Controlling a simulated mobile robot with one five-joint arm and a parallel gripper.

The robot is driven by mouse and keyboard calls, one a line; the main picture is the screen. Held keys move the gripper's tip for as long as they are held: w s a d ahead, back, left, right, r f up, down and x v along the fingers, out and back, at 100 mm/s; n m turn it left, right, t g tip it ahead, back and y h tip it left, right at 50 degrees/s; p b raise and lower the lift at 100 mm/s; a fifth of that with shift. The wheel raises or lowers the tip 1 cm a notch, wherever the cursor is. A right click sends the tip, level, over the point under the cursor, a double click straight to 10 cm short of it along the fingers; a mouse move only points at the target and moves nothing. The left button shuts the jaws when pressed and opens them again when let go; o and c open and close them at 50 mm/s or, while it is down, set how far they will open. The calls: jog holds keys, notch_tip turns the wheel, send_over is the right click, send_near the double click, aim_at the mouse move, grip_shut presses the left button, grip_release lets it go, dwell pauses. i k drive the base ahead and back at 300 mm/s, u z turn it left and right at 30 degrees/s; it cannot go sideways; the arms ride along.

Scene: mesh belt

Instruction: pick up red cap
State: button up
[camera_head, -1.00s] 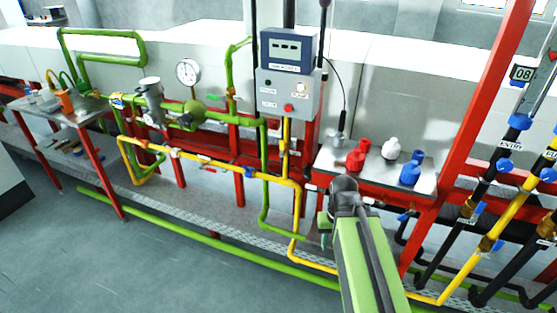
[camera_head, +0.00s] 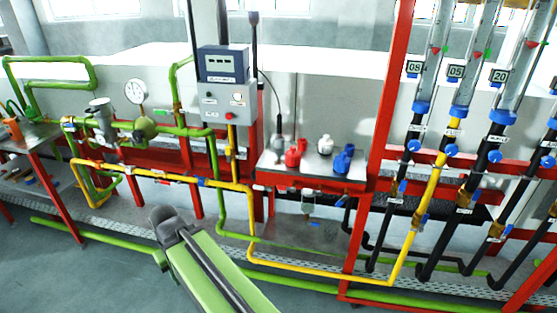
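Red cap-like pieces (camera_head: 293,157) stand close together on the small metal shelf (camera_head: 270,168) right of the meter box. They are small, and I cannot tell whether they are one piece or two. My green arm reaches in from the bottom. My gripper (camera_head: 160,260) is mostly hidden behind the arm's dark end joint, low over the floor and well to the left of the red pieces. I cannot see its fingers clearly, and it is not touching the shelf.
On the shelf, a grey fitting (camera_head: 277,145) stands left, a white cap (camera_head: 325,144) and blue pieces (camera_head: 343,160) right. A yellow pipe (camera_head: 310,276) and green pipes run between arm and shelf. A red post (camera_head: 383,120) rises right of the shelf.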

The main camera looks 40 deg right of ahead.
aim_at(292, 157)
jog(key=z, duration=0.1)
jog(key=i, duration=1)
jog(key=u, duration=0.1)
